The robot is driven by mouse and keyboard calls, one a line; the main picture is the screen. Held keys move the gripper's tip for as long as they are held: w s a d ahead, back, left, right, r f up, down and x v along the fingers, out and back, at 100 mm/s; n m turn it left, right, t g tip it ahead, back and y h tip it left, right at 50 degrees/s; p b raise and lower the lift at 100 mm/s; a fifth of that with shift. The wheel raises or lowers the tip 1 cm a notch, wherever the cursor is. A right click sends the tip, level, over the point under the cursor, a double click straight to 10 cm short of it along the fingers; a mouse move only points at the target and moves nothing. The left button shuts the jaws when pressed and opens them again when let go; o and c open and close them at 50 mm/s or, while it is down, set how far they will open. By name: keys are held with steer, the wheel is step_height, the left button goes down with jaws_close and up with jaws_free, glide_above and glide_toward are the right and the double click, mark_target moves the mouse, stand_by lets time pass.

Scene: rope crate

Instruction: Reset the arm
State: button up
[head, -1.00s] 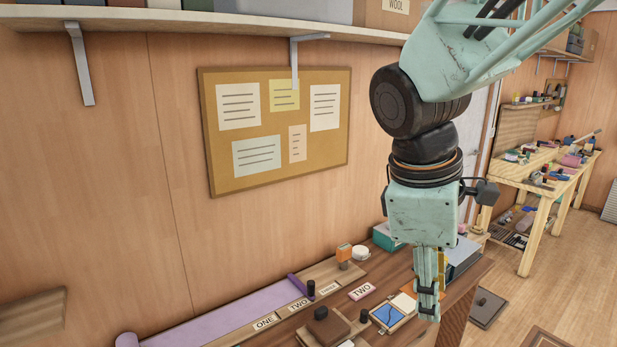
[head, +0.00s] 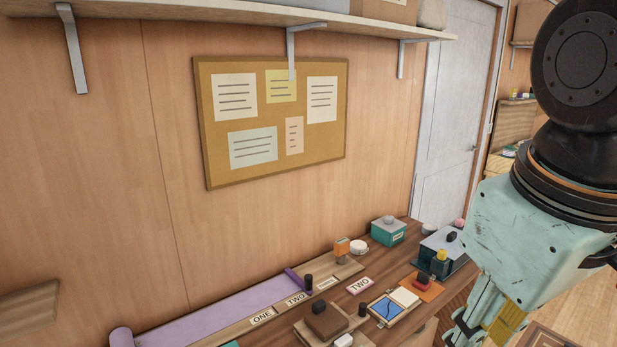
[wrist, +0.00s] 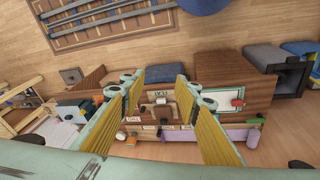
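My gripper (head: 482,330) hangs at the lower right of the head view, in front of the workbench (head: 407,258), partly cut off by the picture edge. In the wrist view my gripper (wrist: 158,88) shows two fingers with yellow ribbed pads set well apart. It is open, with nothing held between the pads. The bench and its small items show some way beyond the fingertips, with no contact visible.
A shelf (head: 260,18) runs above a corkboard (head: 203,120) on the wall.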

steer(key=s+m, duration=0.2)
steer(key=s, duration=0.1)
steer(key=s+f+m+t+b, duration=0.1)
steer(key=s, duration=0.1)
steer(key=shift+a+m+y, duration=0.3)
steer(key=shift+m+y, duration=0.1)
steer(key=shift+a, duration=0.1)
stand_by(1.2)
